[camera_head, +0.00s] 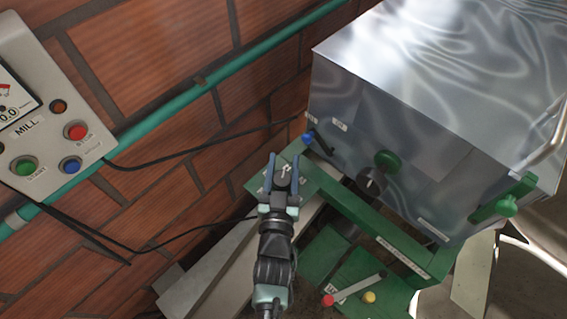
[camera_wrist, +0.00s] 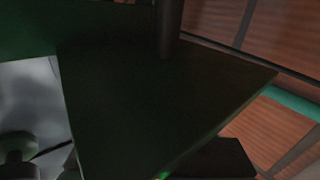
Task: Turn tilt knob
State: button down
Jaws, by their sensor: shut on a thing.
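A small dark round knob (camera_head: 284,181) with a pale mark sits at the left end of the green frame (camera_head: 350,213). I take it for the tilt knob; no label on it is readable. My gripper (camera_head: 283,158) reaches up from below with its two blue fingers on either side of this knob, shut on it. In the wrist view, a broad dark green plate (camera_wrist: 150,95) fills the middle, and a dark post (camera_wrist: 169,28) shows at the top. The knob cannot be made out there.
A shiny steel box (camera_head: 430,90) stands to the right, with a black dial (camera_head: 371,181) and a green knob (camera_head: 388,161) on its side. A lever with a red ball (camera_head: 327,300) is below. The mill panel (camera_head: 45,110) hangs on the brick wall at left.

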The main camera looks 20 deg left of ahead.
jog(key=shift+s+a+f+n+g+y+b, duration=0.15)
jog(key=shift+n+y+b, duration=0.15)
jog(key=shift+b, duration=0.45)
jog(key=shift+w+a+f+n+g+y+b, duration=0.1)
jog(key=shift+n+g+y+b, duration=0.1)
jog(key=shift+y+b, duration=0.35)
jog(key=shift+s+a+r+n+g+y+b, duration=0.15)
jog(key=shift+n+g+y+b, duration=0.5)
jog(key=shift+y+b, duration=0.35)
jog(key=shift+s+a+n+g+y+b, duration=0.1)
jog(key=shift+n+g+y+b, duration=0.3)
jog(key=shift+n+y+b, duration=0.5)
jog(key=shift+b, duration=0.3)
jog(key=n+g+y+b, duration=0.2)
jog(key=n+g+y, duration=0.1)
jog(key=n+g+y+b, duration=0.1)
jog(key=g, duration=0.1)
jog(key=shift+s+a+y+b, duration=0.25)
jog(key=shift+s+a+b, duration=0.1)
jog(key=shift+s+a+n+g+y+b, duration=0.15)
jog(key=shift+n+g+y+b, duration=0.15)
jog(key=shift+n+g, duration=0.45)
jog(key=shift+s+d+n+g+y+b, duration=0.15)
jog(key=shift+n+g+y+b, duration=0.2)
jog(key=shift+g, duration=0.55)
jog(key=shift+s+a+n+g+y+b, duration=0.15)
jog(key=shift+n+g+y, duration=0.1)
jog(key=shift+n+g, duration=0.5)
jog(key=shift+g, duration=0.3)
